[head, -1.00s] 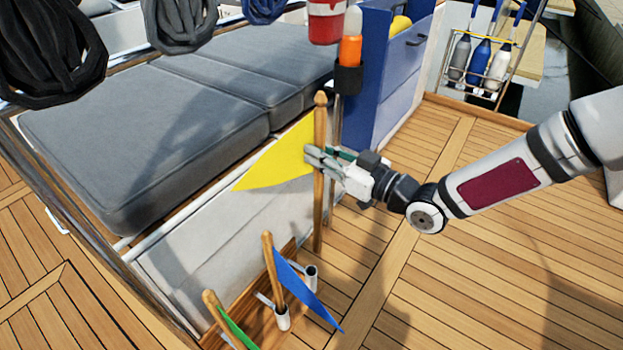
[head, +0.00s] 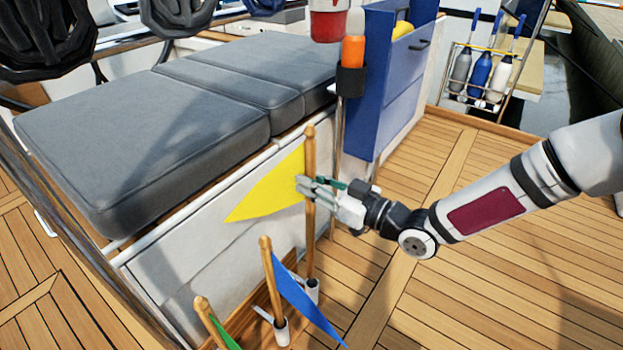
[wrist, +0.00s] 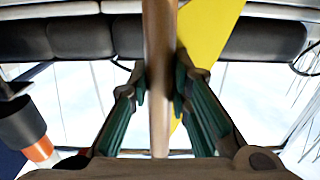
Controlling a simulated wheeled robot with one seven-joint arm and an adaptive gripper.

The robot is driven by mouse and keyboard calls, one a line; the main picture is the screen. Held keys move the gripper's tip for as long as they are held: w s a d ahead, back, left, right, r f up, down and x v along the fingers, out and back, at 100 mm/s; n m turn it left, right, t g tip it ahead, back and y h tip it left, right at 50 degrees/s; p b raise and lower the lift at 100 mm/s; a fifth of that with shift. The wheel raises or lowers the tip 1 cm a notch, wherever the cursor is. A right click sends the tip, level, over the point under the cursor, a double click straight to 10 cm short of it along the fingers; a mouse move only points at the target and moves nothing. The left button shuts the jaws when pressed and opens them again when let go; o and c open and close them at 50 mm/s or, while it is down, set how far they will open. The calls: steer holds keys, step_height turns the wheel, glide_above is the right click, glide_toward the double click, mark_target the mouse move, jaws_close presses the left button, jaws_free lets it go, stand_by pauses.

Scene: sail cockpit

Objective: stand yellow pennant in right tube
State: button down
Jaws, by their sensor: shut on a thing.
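The yellow pennant (head: 268,187) hangs on a wooden staff (head: 310,150) that stands about upright. My gripper (head: 312,190) is shut on the staff at the height of the flag's lower part. The wrist view shows the staff (wrist: 159,80) between both fingers (wrist: 160,95), with the yellow cloth (wrist: 207,40) to its right. The staff's foot meets the mouth of the right tube (head: 313,291), a short white tube on the wooden rack. I cannot tell how deep the foot sits in it. The middle tube (head: 281,333) holds a blue pennant (head: 303,300).
A green pennant (head: 222,335) stands at the left of the rack. A grey cushioned bench (head: 150,140) lies behind. A holder with an orange bottle (head: 353,52) and a blue cabinet (head: 385,90) stand close behind my gripper. The deck on the right is open.

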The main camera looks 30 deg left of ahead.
steer(key=shift+f+b, duration=1.8)
steer(key=shift+f, duration=3.4)
steer(key=c, duration=1.4)
jaws_free()
glide_toward(314, 218)
steer(key=shift+d, duration=0.6)
